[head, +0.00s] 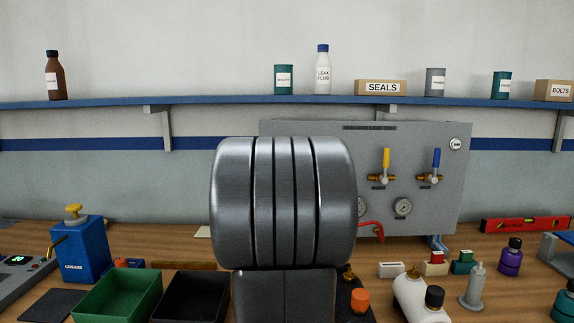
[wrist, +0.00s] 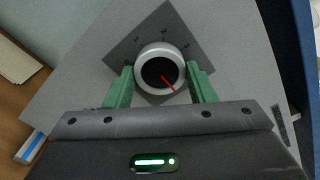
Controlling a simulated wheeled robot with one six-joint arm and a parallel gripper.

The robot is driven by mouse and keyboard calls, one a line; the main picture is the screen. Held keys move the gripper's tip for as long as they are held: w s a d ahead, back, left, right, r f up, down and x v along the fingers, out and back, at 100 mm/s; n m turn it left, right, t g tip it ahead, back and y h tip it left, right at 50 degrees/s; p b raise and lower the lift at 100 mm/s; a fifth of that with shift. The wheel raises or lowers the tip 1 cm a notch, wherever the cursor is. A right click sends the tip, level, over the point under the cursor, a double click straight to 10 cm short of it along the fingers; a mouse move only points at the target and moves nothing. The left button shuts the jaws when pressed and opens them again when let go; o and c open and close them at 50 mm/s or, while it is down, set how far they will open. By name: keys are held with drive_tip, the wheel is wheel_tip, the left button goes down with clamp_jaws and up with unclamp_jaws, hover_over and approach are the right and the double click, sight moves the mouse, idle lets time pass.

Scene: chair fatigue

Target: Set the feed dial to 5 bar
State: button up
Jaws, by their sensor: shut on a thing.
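The feed dial (wrist: 160,73) shows in the wrist view as a round knob with a pale rim, a dark centre and a red pointer line. The line points down and to the right in that view. In the head view the dial and my gripper are hidden behind my own arm.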

drive_tip(key=shift+f, duration=0.1)
drive_tip(key=o, duration=1)
drive_tip(key=shift+s, duration=0.1)
drive_tip(key=s, duration=1.3)
drive_tip(key=shift+s, duration=0.35)
drive_tip(key=shift+w, duration=0.1)
drive_tip(key=w, duration=1.3)
drive_tip(key=shift+w, duration=0.35)
drive_tip(key=shift+s, duration=0.1)
